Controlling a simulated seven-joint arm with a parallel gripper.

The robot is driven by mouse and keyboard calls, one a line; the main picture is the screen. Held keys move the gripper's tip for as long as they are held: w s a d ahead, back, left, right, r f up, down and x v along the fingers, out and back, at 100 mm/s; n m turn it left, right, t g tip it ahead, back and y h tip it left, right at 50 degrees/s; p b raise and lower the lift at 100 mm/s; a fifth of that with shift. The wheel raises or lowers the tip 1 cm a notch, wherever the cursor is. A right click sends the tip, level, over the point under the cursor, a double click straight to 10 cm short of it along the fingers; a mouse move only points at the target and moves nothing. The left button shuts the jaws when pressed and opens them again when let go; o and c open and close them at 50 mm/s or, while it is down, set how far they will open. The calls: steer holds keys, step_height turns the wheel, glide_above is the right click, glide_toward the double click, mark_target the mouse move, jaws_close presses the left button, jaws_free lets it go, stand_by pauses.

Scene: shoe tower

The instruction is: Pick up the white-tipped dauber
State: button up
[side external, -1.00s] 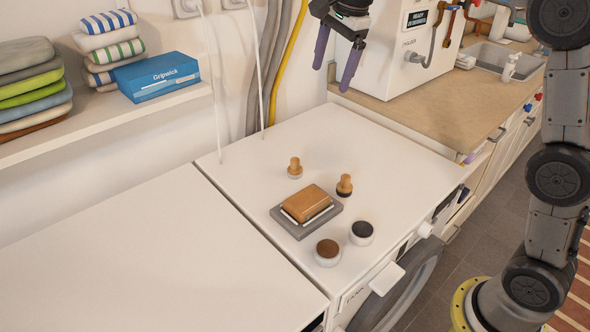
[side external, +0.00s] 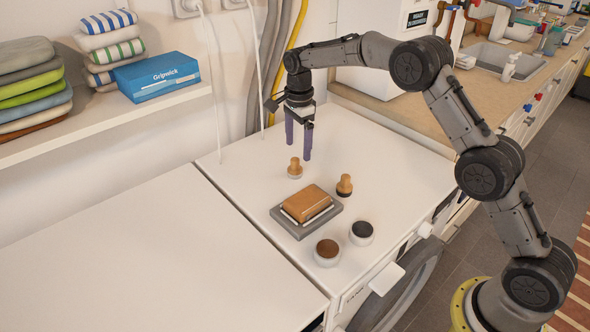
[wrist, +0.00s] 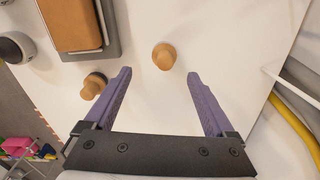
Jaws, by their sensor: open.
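The white-tipped dauber (side external: 295,168) stands upright on the white machine top, its wooden knob up and a pale tip below. In the wrist view the same dauber (wrist: 164,56) shows just beyond and between my fingertips. A second dauber with a dark tip (side external: 344,187) stands to its right; in the wrist view this dark-tipped dauber (wrist: 94,86) is beside the outer side of my left finger. My gripper (side external: 299,152), with purple fingers, is open and empty, pointing down just above and behind the white-tipped dauber. It does not appear to touch it.
A brown block on a grey tray (side external: 279,215) lies in front of the daubers. Two round pots, one brown-topped (side external: 328,252) and one black-topped (side external: 362,232), stand nearer the front edge. A thin white cord (side external: 258,75) hangs behind left. The left white surface (side external: 130,260) is clear.

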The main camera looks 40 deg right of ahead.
mark_target(295, 159)
steer(key=shift+w+a+f, duration=0.1)
steer(key=shift+w+f, duration=0.1)
steer(key=shift+f, duration=1.6)
steer(key=shift+w+f, duration=0.2)
steer(key=shift+f, duration=1.55)
jaws_close()
